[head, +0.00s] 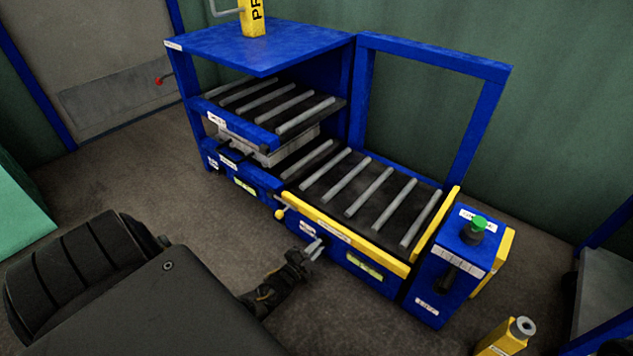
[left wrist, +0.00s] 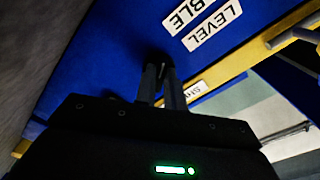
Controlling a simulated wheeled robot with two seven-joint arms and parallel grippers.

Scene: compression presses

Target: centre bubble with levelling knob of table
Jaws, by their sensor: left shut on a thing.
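The blue roller table (head: 335,245) has a yellow front rail and stands in the middle of the head view. A pale yellow-green strip (head: 365,266), which looks like the level vial, is on its front face. Its bubble is too small to make out. My left gripper (head: 314,249) is at the front face, left of the strip. In the left wrist view the gripper (left wrist: 163,80) is shut on a dark knob (left wrist: 154,57), mostly hidden by the fingers. A LEVEL TABLE label (left wrist: 200,24) is beside the knob. My right gripper is not in view.
The blue press (head: 255,50) with rollers stands behind and left of the table. A yellow-handled lever (head: 280,213) sticks out left of my gripper. A control box (head: 465,250) with a green button is at the right end.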

